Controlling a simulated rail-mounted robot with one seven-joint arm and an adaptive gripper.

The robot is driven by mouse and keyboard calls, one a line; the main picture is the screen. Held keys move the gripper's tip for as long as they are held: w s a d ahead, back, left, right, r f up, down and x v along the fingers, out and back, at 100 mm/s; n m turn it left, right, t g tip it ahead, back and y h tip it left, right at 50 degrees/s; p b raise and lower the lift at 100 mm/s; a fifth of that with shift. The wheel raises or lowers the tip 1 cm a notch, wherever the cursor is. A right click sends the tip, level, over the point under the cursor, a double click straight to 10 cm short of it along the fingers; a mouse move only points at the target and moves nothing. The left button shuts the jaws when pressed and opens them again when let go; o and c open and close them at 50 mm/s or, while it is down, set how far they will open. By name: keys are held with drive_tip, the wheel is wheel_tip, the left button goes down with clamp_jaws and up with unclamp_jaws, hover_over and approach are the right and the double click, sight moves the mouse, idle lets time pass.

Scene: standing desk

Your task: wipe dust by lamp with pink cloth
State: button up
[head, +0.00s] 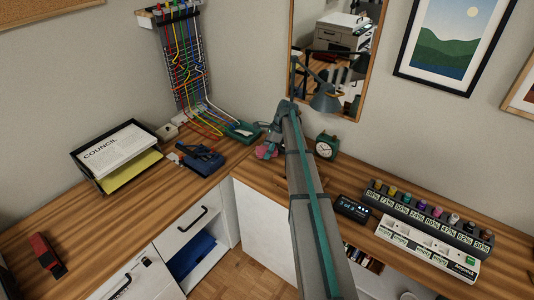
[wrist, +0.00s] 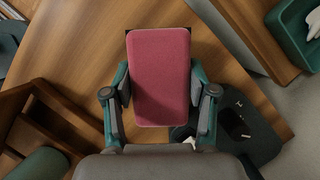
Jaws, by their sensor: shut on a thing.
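The pink cloth (wrist: 160,75) is a flat, rounded pad held between the two fingers of my gripper (wrist: 159,100) in the wrist view. In the head view the cloth (head: 266,152) shows as a small pink patch at my gripper (head: 271,141), low over the corner of the wooden desk. I cannot tell whether it touches the desk. The grey lamp (head: 325,101) has its shade in front of the mirror, just right of my arm. Its base is hidden by my arm in the head view. A dark rounded base (wrist: 250,130) lies right of my gripper in the wrist view. I cannot make out dust.
A teal tray (head: 243,131) and cables (head: 188,75) are to the left. A wooden holder (wrist: 50,125) is close by in the wrist view. A row of labelled pots (head: 430,216) lines the right desk.

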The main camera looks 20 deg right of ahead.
drive_tip(key=shift+s+a+r, duration=0.1)
drive_tip(key=shift+a+r, duration=0.05)
drive_tip(key=shift+r, duration=0.5)
drive_tip(key=shift+r+p, duration=1.45)
drive_tip(key=shift+r, duration=0.75)
